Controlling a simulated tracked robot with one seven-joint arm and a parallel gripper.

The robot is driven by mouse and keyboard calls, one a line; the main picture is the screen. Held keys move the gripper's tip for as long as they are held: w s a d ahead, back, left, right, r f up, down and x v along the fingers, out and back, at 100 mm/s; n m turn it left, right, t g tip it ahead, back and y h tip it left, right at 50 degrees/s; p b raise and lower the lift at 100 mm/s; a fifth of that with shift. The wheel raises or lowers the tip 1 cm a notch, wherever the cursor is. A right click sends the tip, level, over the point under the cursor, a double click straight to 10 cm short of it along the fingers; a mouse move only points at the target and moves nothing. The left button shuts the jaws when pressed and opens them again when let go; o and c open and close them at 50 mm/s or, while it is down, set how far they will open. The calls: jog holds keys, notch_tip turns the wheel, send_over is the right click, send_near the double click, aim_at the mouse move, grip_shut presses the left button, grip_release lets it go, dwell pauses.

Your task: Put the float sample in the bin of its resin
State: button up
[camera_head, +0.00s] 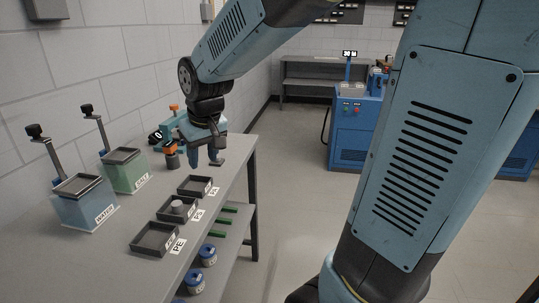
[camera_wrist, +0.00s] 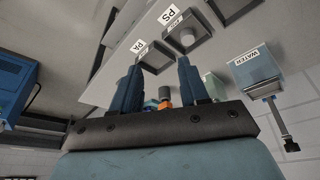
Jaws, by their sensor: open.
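A light grey round piece (camera_head: 178,206), which may be the float sample, sits in the middle of three dark square bins; it also shows in the wrist view (camera_wrist: 187,38). This is the PS bin (camera_head: 164,215). The PE bin (camera_head: 146,245) is nearer and the PA bin (camera_head: 186,187) farther; both look empty. My gripper (camera_head: 203,158) is above the bench beyond the PA bin, fingers down, apart and with nothing seen between them. In the wrist view, my gripper (camera_wrist: 159,80) has its fingers spread, with the bins beyond them.
A blue WATER tank (camera_head: 85,205) and a green tank (camera_head: 126,175), both with upright dark-topped levers, stand along the wall. Blue-lidded jars (camera_head: 207,252) are on the lower shelf.

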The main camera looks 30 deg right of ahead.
jog(key=s+d+r+m+t, duration=0.1)
jog(key=s+d+r, duration=0.1)
jog(key=s+d, duration=0.3)
jog(key=s+d+r+m, duration=0.2)
jog(key=s+d, duration=0.3)
jog(key=s, duration=0.6)
jog(key=shift+s+r+t+h, duration=0.35)
jog(key=shift+r+t+h, duration=0.05)
jog(key=shift+r, duration=0.3)
jog(key=shift+d, duration=0.1)
